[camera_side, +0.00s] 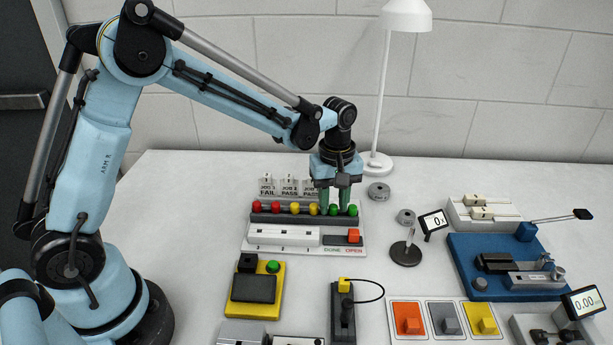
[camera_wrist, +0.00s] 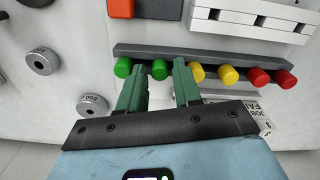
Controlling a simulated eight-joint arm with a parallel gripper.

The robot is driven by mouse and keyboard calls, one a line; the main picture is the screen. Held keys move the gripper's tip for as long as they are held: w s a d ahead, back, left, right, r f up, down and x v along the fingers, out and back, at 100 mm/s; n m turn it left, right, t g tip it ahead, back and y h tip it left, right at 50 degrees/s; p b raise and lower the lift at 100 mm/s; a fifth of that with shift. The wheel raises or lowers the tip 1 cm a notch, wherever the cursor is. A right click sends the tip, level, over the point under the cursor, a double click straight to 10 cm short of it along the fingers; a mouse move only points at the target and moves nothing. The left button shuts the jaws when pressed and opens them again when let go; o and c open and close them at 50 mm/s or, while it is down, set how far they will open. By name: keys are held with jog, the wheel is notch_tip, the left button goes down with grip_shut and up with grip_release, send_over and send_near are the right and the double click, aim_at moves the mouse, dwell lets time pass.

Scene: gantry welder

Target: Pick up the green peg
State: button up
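A dark rack (camera_side: 284,219) holds a row of two red, two yellow and two green pegs. The inner green peg (camera_side: 333,210) stands beside the yellow pegs; the outer green peg (camera_side: 352,210) is at the row's right end. My gripper (camera_side: 335,205) points down over the green end, fingers apart. In the wrist view, the inner green peg (camera_wrist: 160,69) shows between the open fingertips of my gripper (camera_wrist: 159,68). The outer green peg (camera_wrist: 123,67) is just outside one finger. I cannot tell whether the fingers touch any peg.
Yellow pegs (camera_wrist: 196,73) are close to the other finger. A white slotted block (camera_side: 284,235) and an orange block (camera_side: 353,236) sit in front of the rack. Job cards (camera_side: 289,187) stand behind it. Round weights (camera_side: 379,192) and a lamp (camera_side: 378,165) are to the right.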

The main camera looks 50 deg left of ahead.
aim_at(333, 206)
grip_shut()
dwell(0.3)
jog(key=shift+r, duration=0.4)
notch_tip(333, 206, up, 4)
jog(key=shift+f, duration=0.25)
jog(key=s+d+r, duration=0.6)
jog(key=d, duration=0.3)
jog(key=shift+s+a+f, duration=0.3)
jog(key=shift+a+f, duration=1.05)
jog(key=shift+s+a+f, duration=0.25)
jog(key=shift+a+f, duration=1.1)
jog(key=shift+a, duration=0.05)
jog(key=shift+s+a+f, duration=0.3)
jog(key=shift+a+f, duration=1.05)
